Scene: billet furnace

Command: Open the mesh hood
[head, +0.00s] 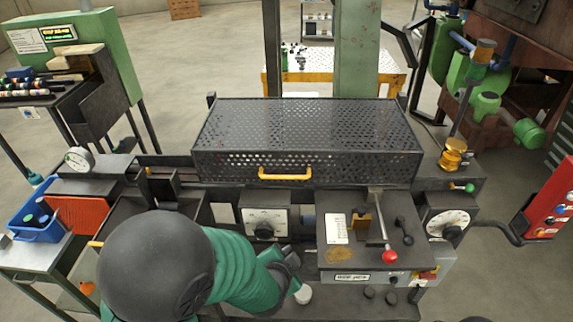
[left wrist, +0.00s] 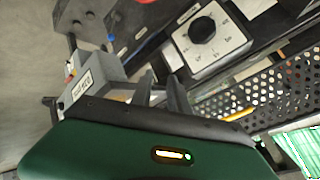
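The black perforated mesh hood (head: 305,130) lies closed over the machine in the middle of the head view. Its yellow bar handle (head: 285,174) runs along the lower part of its front face. My left gripper (head: 292,268) is in front of the machine, below and apart from the handle, near the white dial panel. In the left wrist view, two dark fingers (left wrist: 163,95) stand apart with nothing seen between them. The mesh hood (left wrist: 262,85) and yellow handle (left wrist: 240,114) show at the right there. My right gripper is not in view.
A dial panel (head: 265,222) sits below the hood. To its right is a control box with a red-knobbed lever (head: 389,256). A brass fitting (head: 453,155) stands right of the hood. A pressure gauge (head: 79,160) and blue bin (head: 38,222) are at left.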

